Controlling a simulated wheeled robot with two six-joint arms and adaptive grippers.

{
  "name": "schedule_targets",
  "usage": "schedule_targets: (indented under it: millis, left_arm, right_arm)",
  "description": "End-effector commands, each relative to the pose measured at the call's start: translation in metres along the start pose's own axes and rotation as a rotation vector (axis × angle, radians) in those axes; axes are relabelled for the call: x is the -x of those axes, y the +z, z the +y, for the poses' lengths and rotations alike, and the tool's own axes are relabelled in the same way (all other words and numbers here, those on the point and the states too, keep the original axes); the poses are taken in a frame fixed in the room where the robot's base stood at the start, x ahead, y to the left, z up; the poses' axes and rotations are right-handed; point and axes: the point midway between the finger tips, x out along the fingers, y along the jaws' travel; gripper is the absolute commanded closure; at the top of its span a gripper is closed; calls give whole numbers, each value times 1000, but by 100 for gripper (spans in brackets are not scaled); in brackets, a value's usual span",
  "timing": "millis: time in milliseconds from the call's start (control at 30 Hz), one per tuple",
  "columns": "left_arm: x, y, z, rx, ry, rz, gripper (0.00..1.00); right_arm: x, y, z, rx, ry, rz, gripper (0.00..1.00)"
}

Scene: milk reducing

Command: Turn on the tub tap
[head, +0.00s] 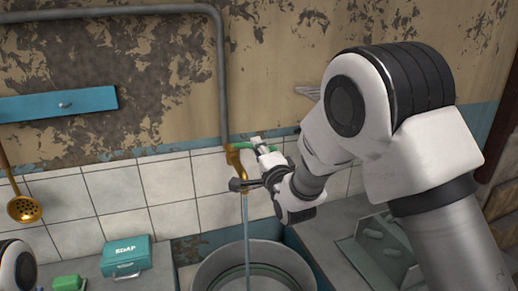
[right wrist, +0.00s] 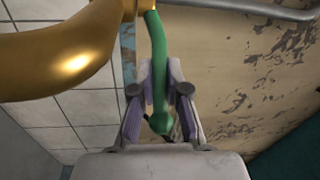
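The brass tap (head: 236,160) sits on the wall pipe above the round metal tub (head: 208,268). A thin stream of water (head: 246,232) falls from its spout into the tub. The tap's green handle (head: 244,148) points right. My right gripper (head: 262,165) is at the handle. In the right wrist view, the green handle (right wrist: 157,60) runs down between the two fingers of my right gripper (right wrist: 160,85), which are closed in on it from both sides. The golden spout (right wrist: 60,62) is at the left there. My left gripper is out of view; only part of my left arm shows at lower left.
A teal soap box (head: 125,256) and a green object (head: 68,283) are on the counter at left. A brass ladle (head: 24,208) hangs on the wall below a blue rail (head: 58,104). A grey pipe (head: 222,80) runs down to the tap.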

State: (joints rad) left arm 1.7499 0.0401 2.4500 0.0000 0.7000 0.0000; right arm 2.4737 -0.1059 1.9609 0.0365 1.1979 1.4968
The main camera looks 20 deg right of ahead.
Motion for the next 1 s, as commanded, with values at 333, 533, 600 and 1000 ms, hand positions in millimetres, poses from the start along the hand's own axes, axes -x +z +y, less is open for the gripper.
schedule_targets:
  millis: [333, 533, 600, 1000]
  left_arm:
    - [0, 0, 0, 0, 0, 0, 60]
    - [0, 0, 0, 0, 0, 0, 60]
    - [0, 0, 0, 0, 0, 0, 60]
    - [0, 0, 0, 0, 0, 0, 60]
  right_arm:
    - [0, 0, 0, 0, 0, -2, 60]
    - [17, 1, 0, 1, 2, -2, 60]
    - [32, 1, 0, 1, 3, -2, 60]
    - [116, 2, 0, 1, 0, -3, 60]
